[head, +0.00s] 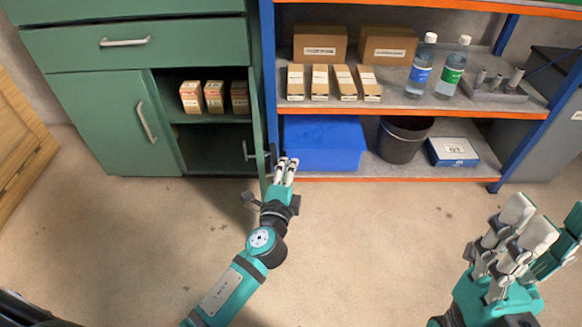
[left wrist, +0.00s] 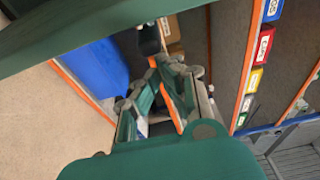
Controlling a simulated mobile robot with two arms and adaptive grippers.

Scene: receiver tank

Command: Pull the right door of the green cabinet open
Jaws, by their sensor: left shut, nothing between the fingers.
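The green cabinet (head: 115,85) stands at the left in the head view, its left door (head: 112,120) shut with a slanted pale handle. Its right door (head: 257,120) stands swung well out and shows nearly edge-on, leaving the right compartment open to view. My right gripper (head: 548,222) appears open and empty at the lower right.
Inside the compartment are several small boxes (head: 214,96). Right of the door, the shelf rack (head: 430,110) holds cartons, bottles (head: 421,66), a blue bin (head: 322,145) and a dark bucket (head: 404,140). A wooden thing (head: 18,140) stands far left. The floor in front is clear.

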